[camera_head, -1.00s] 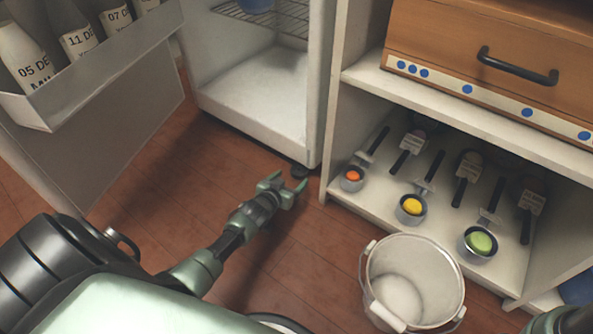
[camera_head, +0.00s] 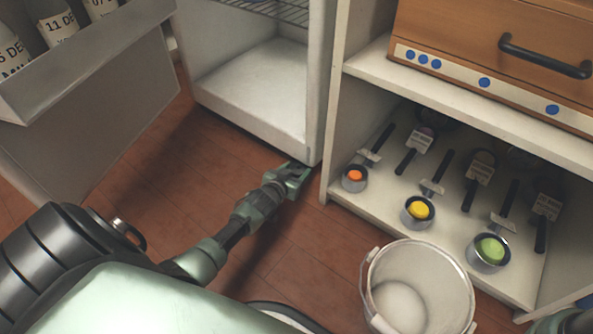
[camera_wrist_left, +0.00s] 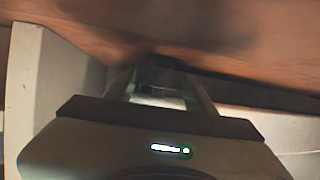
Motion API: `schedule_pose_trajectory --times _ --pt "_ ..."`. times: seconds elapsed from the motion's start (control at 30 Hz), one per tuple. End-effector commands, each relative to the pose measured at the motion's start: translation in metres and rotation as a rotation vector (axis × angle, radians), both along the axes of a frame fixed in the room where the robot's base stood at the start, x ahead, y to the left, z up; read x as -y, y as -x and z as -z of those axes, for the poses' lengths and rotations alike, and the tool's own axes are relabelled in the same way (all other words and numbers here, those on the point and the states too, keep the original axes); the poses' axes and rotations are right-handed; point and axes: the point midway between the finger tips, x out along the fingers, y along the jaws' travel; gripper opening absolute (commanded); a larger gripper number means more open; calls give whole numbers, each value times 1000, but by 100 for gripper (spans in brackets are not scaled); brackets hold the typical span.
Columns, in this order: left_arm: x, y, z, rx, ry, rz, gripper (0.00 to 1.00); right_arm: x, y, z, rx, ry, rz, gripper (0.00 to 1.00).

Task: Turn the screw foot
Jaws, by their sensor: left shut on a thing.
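The white fridge (camera_head: 255,105) stands open, with its front right bottom corner just above the wooden floor. The screw foot is under that corner, hidden by my gripper in the head view. In the left wrist view the screw foot (camera_wrist_left: 160,77) is a short dark grey cylinder between my fingers. My left gripper (camera_head: 298,170) is low at the floor, under the corner, and shut on the screw foot. In the left wrist view my left gripper (camera_wrist_left: 160,88) has a finger on either side of the foot.
The open fridge door (camera_head: 105,110) holds labelled bottles at the left. A white shelf unit (camera_head: 337,150) stands close right of the fridge, with small cups and dark-handled tools. A white bucket (camera_head: 425,262) stands on the floor in front. Floor (camera_head: 150,180) left of my arm is clear.

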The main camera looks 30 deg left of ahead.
Motion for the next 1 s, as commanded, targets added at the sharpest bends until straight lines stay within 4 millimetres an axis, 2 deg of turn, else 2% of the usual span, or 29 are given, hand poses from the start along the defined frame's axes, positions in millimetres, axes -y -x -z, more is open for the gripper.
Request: schedule_pose_trajectory --times 0.17,0.43,1.0 --pt "-2 0 -1 -2 -5 38 14 0 0 -4 1 0 0 0" --pt "-7 0 -1 -3 -12 191 14 0 1 -8 1 1 0 0" --pt "-10 -2 1 1 -4 510 14 0 1 26 1 1 -1 0"
